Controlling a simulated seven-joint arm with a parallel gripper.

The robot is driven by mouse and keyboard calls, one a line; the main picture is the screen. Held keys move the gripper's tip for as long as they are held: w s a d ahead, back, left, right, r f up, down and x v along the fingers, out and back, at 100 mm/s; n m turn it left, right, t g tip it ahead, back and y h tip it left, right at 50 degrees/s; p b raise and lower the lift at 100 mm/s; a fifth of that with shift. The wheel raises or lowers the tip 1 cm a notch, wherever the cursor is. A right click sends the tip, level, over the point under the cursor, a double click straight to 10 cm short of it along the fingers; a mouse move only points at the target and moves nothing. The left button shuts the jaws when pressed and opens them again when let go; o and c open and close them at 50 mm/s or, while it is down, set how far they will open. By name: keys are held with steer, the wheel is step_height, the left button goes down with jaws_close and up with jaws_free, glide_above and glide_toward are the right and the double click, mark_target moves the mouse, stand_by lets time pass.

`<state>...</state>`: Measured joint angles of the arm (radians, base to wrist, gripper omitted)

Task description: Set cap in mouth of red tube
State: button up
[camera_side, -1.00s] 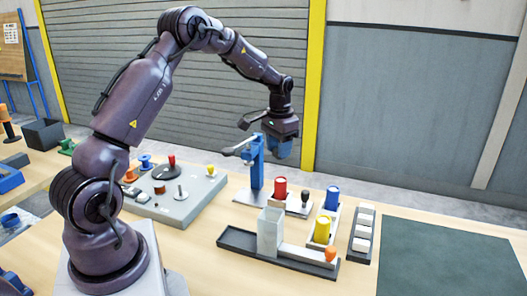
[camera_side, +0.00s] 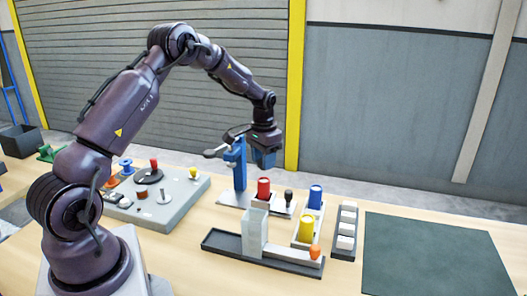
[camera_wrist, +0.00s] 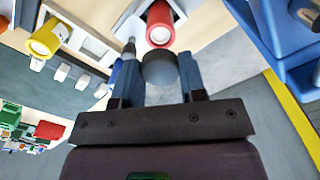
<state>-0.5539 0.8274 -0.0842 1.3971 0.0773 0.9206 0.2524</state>
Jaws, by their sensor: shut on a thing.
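The red tube (camera_side: 263,188) stands upright beside the blue post, and its open mouth shows in the wrist view (camera_wrist: 160,35). My gripper (camera_side: 263,160) is above the red tube, with a small gap visible in the side view. In the wrist view my gripper (camera_wrist: 160,75) has its blue fingers shut on a dark grey round cap (camera_wrist: 160,68). The cap is just below the tube's mouth in that picture and apart from its visible rim. In the side view the cap cannot be made out.
A blue post with a lever (camera_side: 239,165) stands close left of the red tube. A dark-knobbed tool (camera_side: 289,196), a yellow tube (camera_side: 306,228) and a blue tube (camera_side: 315,197) are to the right. A clear box (camera_side: 254,232) stands in front. A dark green mat (camera_side: 435,255) lies bare.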

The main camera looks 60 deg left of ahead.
steer(key=shift+f, duration=1.2)
steer(key=shift+f, duration=0.8)
stand_by(0.6)
steer(key=o, duration=1)
step_height(320, 180, up, 13)
steer(key=shift+f, duration=0.1)
